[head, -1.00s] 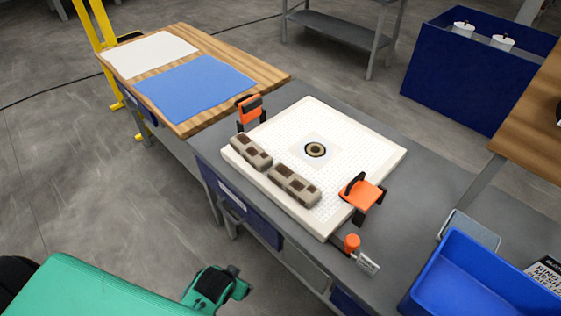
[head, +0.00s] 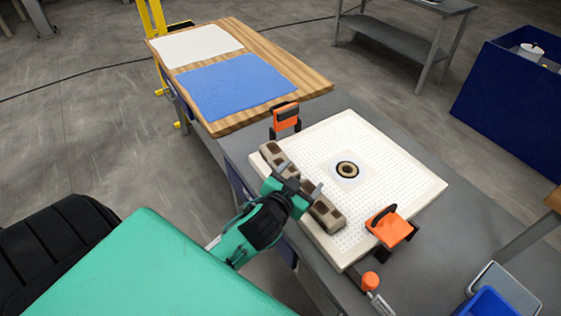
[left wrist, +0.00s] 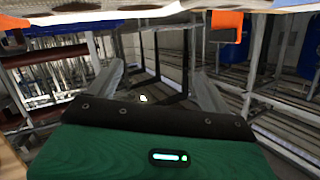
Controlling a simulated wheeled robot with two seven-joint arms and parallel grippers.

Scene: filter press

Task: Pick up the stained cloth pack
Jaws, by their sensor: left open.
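Two tan cloth packs with dark brown stains lie along the left edge of a white perforated plate (head: 385,150). The far pack (head: 271,150) shows past my gripper and the near pack (head: 328,216) shows on its other side. My left gripper (head: 304,190) is open, in front of the packs in the head view, and hides parts of both. I cannot tell whether it touches either. In the left wrist view the spread fingers (left wrist: 160,85) have no pack visible between them. My right gripper is out of view.
Orange clamps stand at the plate's far corner (head: 286,116) and near right corner (head: 388,228). A ringed hole (head: 347,169) sits mid-plate. A blue cloth (head: 235,87) and white cloth (head: 197,46) lie on the wooden top. A blue bin (head: 488,304) is at bottom right.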

